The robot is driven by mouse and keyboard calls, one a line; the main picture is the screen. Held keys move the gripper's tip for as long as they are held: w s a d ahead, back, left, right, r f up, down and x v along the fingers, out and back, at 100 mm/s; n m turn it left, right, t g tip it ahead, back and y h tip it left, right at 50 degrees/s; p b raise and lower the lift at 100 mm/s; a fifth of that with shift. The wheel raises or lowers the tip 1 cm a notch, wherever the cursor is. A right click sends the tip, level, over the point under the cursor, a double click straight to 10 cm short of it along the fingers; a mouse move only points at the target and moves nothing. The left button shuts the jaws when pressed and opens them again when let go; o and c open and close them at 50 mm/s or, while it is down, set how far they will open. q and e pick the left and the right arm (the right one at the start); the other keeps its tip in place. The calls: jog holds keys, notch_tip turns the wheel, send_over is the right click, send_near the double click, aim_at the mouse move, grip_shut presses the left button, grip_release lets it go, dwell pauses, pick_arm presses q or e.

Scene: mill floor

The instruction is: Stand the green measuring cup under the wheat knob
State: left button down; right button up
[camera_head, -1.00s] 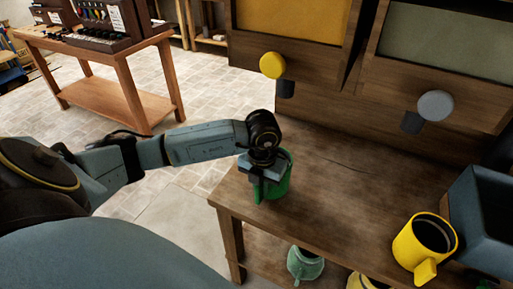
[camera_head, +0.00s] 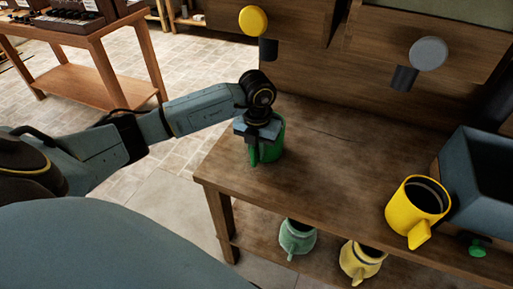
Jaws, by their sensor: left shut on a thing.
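The green measuring cup (camera_head: 276,145) is upright at the left end of the wooden bench (camera_head: 310,165). My left gripper (camera_head: 256,135) is shut on it at its near left side, by the handle, and partly hides it. I cannot tell whether the cup's base touches the bench top. The yellow knob (camera_head: 253,20), which looks like the wheat one, is on the wooden front behind, with a dark spout (camera_head: 268,49) below it. The cup is below and in front of that spout in the picture. My right gripper is not in view.
A grey knob (camera_head: 428,53) with a dark spout (camera_head: 404,78) is further right. A yellow cup (camera_head: 415,211) stands near a blue-grey bin (camera_head: 480,185) at the right. A pale green jug (camera_head: 297,238) and a pale yellow jug (camera_head: 361,262) are below the bench top. The bench middle is clear.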

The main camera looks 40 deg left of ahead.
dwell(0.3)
pick_arm(q)
jog(key=c, duration=1.3)
grip_release()
notch_tip(320, 180, up, 8)
jog(key=shift+f+p, duration=0.2)
jog(key=shift+p, duration=0.15)
